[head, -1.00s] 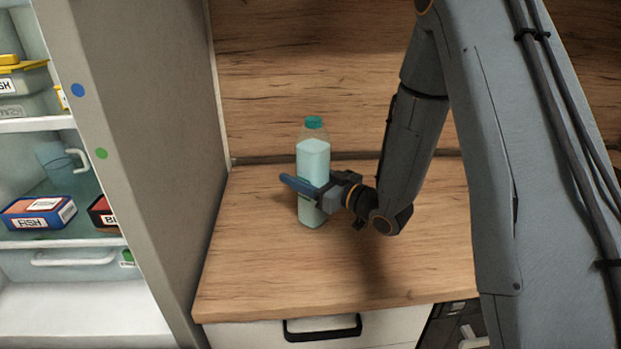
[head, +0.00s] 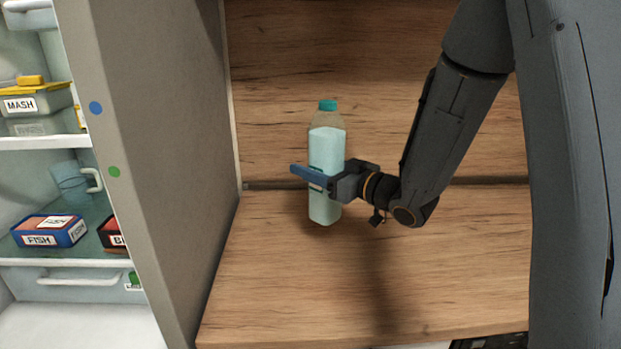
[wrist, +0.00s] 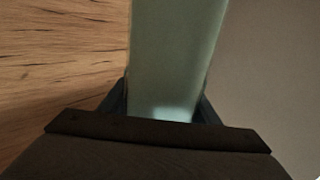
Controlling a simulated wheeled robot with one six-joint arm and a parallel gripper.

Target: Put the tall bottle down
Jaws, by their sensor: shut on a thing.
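The tall bottle (head: 326,147), with a teal cap and pale blue liquid, is upright over the back left part of the wooden counter (head: 290,290). My gripper (head: 320,179) is shut around its middle from the right. In the wrist view the bottle (wrist: 177,55) fills the space between the fingers, and its ends are out of view there. The bottle's base is close to the counter top; I cannot tell whether it touches.
An open fridge stands at the left, its grey side wall (head: 165,150) close to the counter. On its shelves are a FISH box (head: 50,231), a MASH container (head: 35,100) and a jug (head: 72,185). The wooden splashback (head: 270,80) rises behind. The counter's front is clear.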

